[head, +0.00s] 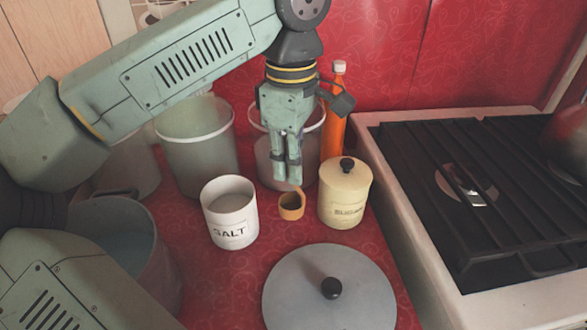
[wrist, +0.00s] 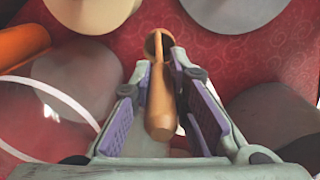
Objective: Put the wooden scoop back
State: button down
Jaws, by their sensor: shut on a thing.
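The small wooden scoop (head: 291,206) hangs below my gripper (head: 288,182), between the salt pot and the yellow canister. In the wrist view the scoop's handle (wrist: 161,108) lies between the purple-padded fingers, with its bowl pointing away from the camera. My gripper is shut on the handle. I cannot tell whether the bowl touches the counter. The white salt pot (head: 229,216), marked SALT, stands open to the left, apart from the scoop. Much of the handle is hidden by the fingers in the head view.
A yellow lidded canister (head: 344,197) stands close on the right. A grey round lid with a black knob (head: 330,294) is in front. Buckets (head: 195,150) and an orange bottle (head: 334,125) stand behind. The stove (head: 460,190) is at right.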

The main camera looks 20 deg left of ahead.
jog(key=shift+w, duration=0.35)
jog(key=f, duration=0.2)
jog(key=f+p, duration=0.1)
jog(key=shift+w+f, duration=0.1)
jog(key=shift+w, duration=0.15)
jog(key=shift+f, duration=0.25)
jog(key=shift+f, duration=0.1)
jog(key=shift+f+b, duration=0.15)
jog(key=shift+b, duration=0.2)
jog(key=c, duration=1.6)
grip_release()
jog(key=shift+o, duration=0.2)
notch_tip(320, 180, up, 13)
jog(key=shift+f, duration=0.2)
